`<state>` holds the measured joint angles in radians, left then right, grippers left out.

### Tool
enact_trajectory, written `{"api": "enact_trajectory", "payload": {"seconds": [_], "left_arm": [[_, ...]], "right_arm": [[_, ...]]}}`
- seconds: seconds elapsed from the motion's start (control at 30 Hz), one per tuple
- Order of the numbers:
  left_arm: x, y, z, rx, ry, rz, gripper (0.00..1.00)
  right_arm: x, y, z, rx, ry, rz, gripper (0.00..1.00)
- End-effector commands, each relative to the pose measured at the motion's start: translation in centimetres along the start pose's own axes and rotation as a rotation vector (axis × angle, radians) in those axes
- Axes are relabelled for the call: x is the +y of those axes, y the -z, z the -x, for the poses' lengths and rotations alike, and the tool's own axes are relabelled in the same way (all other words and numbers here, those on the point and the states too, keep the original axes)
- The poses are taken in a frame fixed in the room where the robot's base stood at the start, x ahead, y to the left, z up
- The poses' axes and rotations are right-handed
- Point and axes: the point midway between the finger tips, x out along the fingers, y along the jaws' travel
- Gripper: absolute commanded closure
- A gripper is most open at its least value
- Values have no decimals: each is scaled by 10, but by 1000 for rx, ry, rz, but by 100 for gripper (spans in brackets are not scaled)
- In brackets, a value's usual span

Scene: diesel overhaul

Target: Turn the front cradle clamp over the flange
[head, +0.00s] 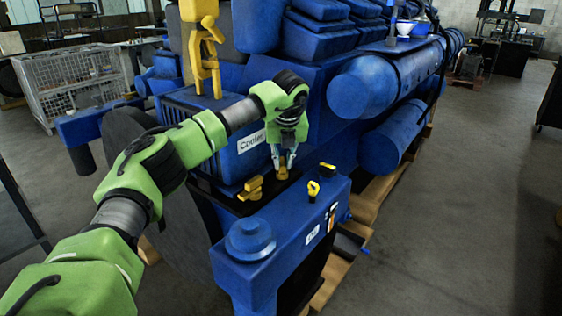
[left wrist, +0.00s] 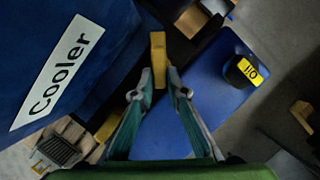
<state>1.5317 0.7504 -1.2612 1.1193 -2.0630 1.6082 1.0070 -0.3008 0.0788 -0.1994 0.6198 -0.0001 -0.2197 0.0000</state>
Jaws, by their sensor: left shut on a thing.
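My left gripper (head: 283,168) points down at the dark cradle between the blue cooler and the blue block in front. It is shut on a yellow-brass clamp (head: 284,173). In the left wrist view, the fingers (left wrist: 160,78) sit either side of this clamp's bar (left wrist: 158,45). A second brass clamp (head: 250,188) sits to its left on the cradle. I cannot tell from the pictures which one is the front clamp. The flange under the held clamp is mostly hidden by the gripper. My right gripper is not in view.
The cooler's labelled wall (left wrist: 62,70) stands close beside the fingers. A black cap with a yellow OIL label (left wrist: 243,70) rises from the blue block (head: 285,235). A yellow dipstick handle (head: 313,188) stands on that block.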

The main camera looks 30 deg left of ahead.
Motion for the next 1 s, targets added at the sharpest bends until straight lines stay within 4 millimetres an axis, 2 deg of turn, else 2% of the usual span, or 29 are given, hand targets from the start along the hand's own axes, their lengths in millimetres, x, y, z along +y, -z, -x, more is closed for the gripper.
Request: {"api": "enact_trajectory", "payload": {"seconds": [0.27,0.6,1.0], "left_arm": [[-7,-2,2,-2,-100,243,100],[-12,-5,3,-3,-216,522,100],[-14,-7,1,-3,-284,692,100]], "right_arm": [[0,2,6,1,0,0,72],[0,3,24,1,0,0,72],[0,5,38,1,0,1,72]]}}
